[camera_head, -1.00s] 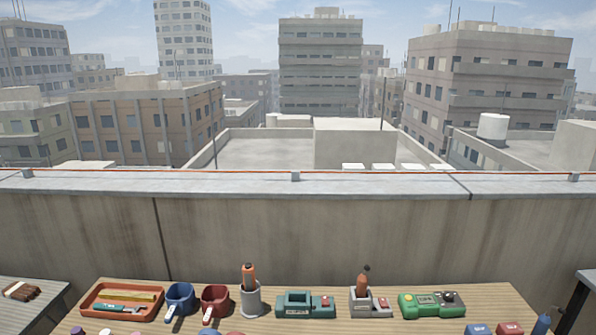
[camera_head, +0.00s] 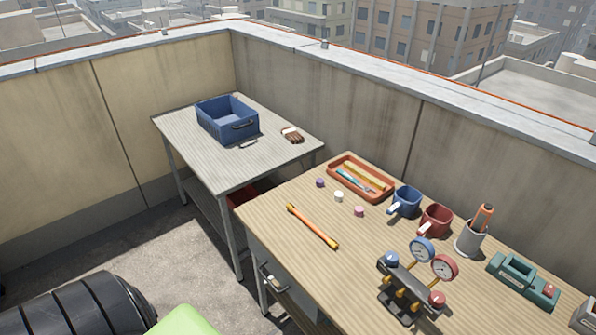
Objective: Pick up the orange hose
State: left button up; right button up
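The orange hose (camera_head: 312,225) is short and straight, with yellow ends. It lies flat on the wooden-topped workbench (camera_head: 290,255), near the bench's left side, with clear tabletop around it. Neither my left nor my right gripper shows in the head view, so I cannot see their state. Nothing touches the hose.
A manifold with two gauges (camera_head: 408,283) stands right of the hose. Behind are small caps, an orange tray (camera_head: 362,180), a blue mug (camera_head: 405,201), a red mug (camera_head: 435,220) and a pen cup (camera_head: 470,240). A grey table (camera_head: 185,140) holds a blue bin (camera_head: 228,119).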

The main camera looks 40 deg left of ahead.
aim_at(332, 243)
jog(key=u, duration=1.1)
